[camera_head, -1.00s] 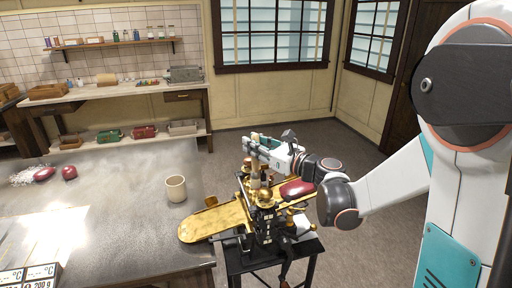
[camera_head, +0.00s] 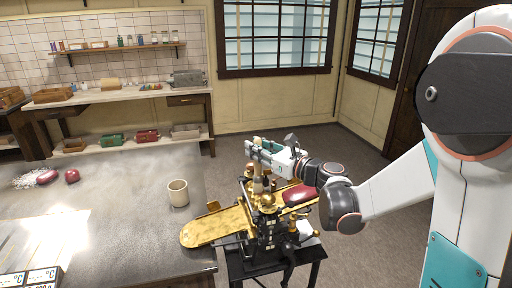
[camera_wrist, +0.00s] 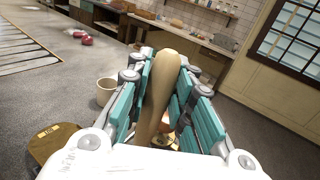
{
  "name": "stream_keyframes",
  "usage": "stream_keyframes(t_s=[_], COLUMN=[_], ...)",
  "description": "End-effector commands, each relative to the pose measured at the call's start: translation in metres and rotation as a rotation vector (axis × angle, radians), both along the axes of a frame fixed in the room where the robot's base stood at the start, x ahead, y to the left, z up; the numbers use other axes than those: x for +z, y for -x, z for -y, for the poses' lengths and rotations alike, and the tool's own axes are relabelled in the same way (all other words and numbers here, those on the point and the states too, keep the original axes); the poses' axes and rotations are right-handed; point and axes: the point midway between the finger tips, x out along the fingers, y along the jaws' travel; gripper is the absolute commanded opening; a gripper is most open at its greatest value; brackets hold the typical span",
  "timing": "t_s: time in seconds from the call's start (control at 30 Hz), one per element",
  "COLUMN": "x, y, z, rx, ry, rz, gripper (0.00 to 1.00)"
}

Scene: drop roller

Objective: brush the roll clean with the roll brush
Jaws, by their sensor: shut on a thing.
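The drop roller machine (camera_head: 268,232) has brass parts on a dark frame and stands on a black stand at the table's right edge. My gripper (camera_head: 257,152) is above the machine's rolls, shut on a pale wooden handle, which I take to be the roll brush (camera_wrist: 157,90). In the wrist view the handle stands between the teal fingers (camera_wrist: 164,82). The brush's lower end is hidden by the gripper and machine, so I cannot tell whether its bristles touch the roll. The rolls are mostly hidden too.
A brass tray (camera_head: 215,227) reaches left from the machine over the table (camera_head: 110,215). A dark red mass (camera_head: 300,194) lies on its right side. A cream cup (camera_head: 178,193) stands left of the machine. Red lumps (camera_head: 72,176) lie by white powder at the far left.

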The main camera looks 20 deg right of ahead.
Motion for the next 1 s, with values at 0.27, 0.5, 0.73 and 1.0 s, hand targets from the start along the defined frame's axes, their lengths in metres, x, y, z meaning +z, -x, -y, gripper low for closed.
stream_keyframes(t_s=[0.27, 0.5, 0.73, 1.0], x=[0.0, -0.002, -0.002, -0.001], y=[0.008, 0.022, 0.03, 0.029], z=[0.0, 0.0, 0.0, 0.0], rx=[-0.001, -0.002, -0.001, 0.0], ry=[0.0, 0.0, 0.001, 0.001], rz=[0.0, 0.0, -0.001, 0.0], gripper=[0.0, 0.0, 0.0, 0.0])
